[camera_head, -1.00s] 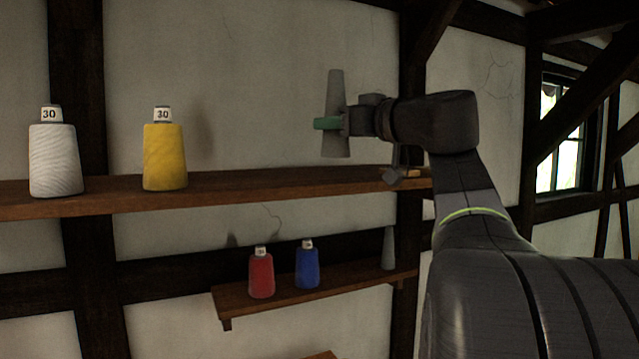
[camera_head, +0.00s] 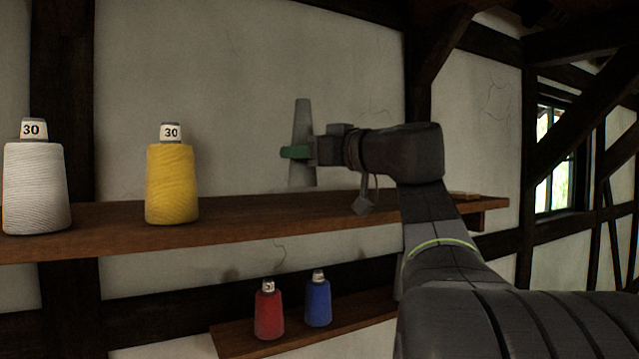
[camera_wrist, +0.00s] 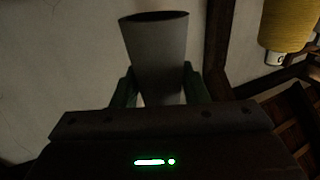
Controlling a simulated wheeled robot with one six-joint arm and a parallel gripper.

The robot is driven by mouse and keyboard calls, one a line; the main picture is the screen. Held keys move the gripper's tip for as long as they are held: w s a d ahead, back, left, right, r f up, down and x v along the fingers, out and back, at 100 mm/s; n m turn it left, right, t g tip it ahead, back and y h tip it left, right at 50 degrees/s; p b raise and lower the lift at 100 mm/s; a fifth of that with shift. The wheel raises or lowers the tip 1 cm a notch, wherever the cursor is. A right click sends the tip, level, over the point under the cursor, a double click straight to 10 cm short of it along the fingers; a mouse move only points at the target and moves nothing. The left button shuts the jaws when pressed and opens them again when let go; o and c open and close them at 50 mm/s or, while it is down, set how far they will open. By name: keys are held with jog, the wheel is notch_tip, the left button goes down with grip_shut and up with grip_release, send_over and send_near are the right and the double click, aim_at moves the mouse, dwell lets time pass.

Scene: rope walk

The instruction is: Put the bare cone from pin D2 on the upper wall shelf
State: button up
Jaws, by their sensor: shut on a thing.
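A bare grey cone (camera_head: 302,128) stands upright in my gripper (camera_head: 298,153). My gripper is shut on it around its middle with green fingers. In the head view the cone's lower end shows at about the level of the upper wall shelf (camera_head: 330,208), and I cannot tell whether it touches the board. In the wrist view the cone (camera_wrist: 158,50) sits between the two fingers (camera_wrist: 156,88), its round open end toward the top of the picture.
A white thread cone (camera_head: 37,188) and a yellow thread cone (camera_head: 172,185) stand on the upper shelf to the left. A lower shelf (camera_head: 240,338) holds a red cone (camera_head: 269,312) and a blue cone (camera_head: 318,302). The upper shelf between the yellow cone and my arm is clear.

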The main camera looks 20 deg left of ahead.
aim_at(314, 179)
jog(key=shift+f, duration=2.35)
jog(key=shift+f, duration=0.15)
jog(key=o, duration=0.9)
jog(key=shift+o, duration=0.2)
jog(key=shift+r, duration=0.2)
jog(key=b+v, duration=0.2)
jog(key=v, duration=1)
